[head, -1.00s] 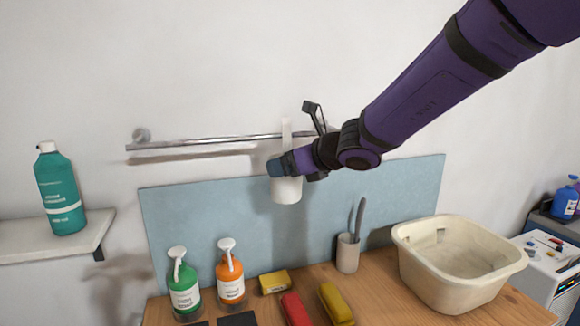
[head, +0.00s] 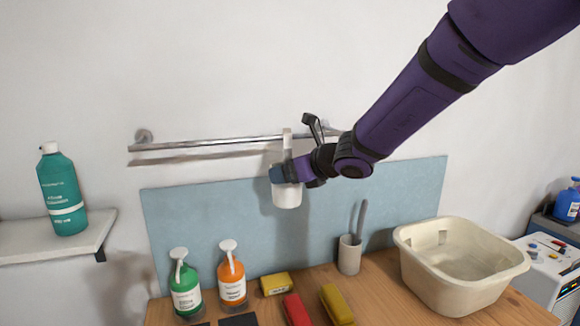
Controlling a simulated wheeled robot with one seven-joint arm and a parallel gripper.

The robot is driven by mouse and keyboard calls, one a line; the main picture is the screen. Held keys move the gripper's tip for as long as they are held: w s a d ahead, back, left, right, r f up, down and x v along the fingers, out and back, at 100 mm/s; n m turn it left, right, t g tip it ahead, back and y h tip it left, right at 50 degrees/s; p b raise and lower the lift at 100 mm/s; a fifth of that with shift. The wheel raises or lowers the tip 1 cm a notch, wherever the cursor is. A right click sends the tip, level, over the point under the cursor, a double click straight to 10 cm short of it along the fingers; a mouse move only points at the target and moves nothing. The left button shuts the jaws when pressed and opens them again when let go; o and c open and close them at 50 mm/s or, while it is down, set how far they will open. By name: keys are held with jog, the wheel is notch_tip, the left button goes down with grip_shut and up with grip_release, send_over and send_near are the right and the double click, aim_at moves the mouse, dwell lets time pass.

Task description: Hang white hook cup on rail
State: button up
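The white hook cup (head: 287,195) is upright in front of the wall, at the right half of the metal rail (head: 215,144). Its tall white hook strip rises to the rail, and its top overlaps the rail in the head view. I cannot tell whether the hook bears on the rail. My gripper (head: 285,174) comes from the right and is at the cup's upper part. It appears shut on the cup, though its fingertips partly hide the cup's rim.
A blue backboard (head: 380,195) stands below the rail. The wooden table (head: 380,290) holds a green spray bottle (head: 186,292), an orange one (head: 231,280), a utensil cup (head: 349,256) and a beige basin (head: 420,265). A shelf (head: 40,240) with a teal bottle (head: 62,195) is left.

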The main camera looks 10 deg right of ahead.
jog(key=shift+f, duration=0.1)
jog(key=o, duration=0.8)
jog(key=shift+d, duration=0.1)
